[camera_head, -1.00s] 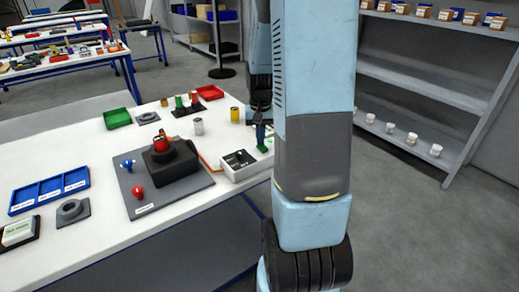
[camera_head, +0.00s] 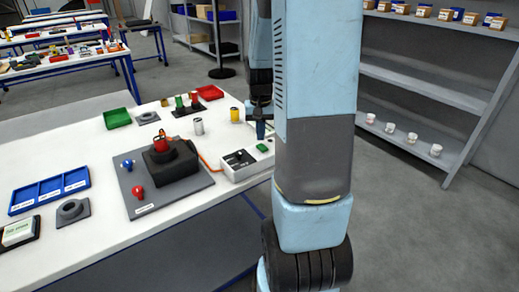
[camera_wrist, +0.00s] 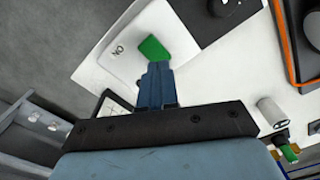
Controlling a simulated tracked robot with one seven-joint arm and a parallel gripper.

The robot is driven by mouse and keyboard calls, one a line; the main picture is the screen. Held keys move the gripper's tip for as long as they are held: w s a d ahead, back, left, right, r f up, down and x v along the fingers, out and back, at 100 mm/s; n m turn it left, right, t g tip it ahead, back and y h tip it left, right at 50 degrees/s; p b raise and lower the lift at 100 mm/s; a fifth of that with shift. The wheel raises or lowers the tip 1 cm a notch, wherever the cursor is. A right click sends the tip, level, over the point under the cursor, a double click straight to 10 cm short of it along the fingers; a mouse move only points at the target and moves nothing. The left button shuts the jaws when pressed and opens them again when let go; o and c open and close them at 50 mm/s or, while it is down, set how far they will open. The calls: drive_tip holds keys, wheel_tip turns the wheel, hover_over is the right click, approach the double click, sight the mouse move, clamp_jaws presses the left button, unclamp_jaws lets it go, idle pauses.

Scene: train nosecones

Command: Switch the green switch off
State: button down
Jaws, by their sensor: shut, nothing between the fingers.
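The green switch (camera_head: 262,147) sits on the right end of a white switch box (camera_head: 240,174) at the table's right edge. In the wrist view the green switch (camera_wrist: 153,48) lies just beyond my fingertips, beside black "ON" lettering on the white box (camera_wrist: 105,62). My gripper (camera_head: 261,136) is above the switch in the head view. In the wrist view its blue fingers (camera_wrist: 158,70) are closed together and empty, very close to the switch. I cannot tell whether they touch it. My arm hides part of the area to the right.
Silver (camera_head: 198,127) and yellow (camera_head: 235,115) cylinders stand behind the box. Shelves (camera_head: 420,90) stand at the right, beyond open floor.

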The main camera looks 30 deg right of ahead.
sight(259, 145)
drive_tip(key=shift+r, duration=2.45)
drive_tip(key=s+a+r+n+t, duration=0.5)
drive_tip(key=s+a+r, duration=1)
drive_tip(key=s+a, duration=0.2)
drive_tip(key=shift+a+n+t, duration=0.3)
drive_tip(key=shift+r, duration=0.1)
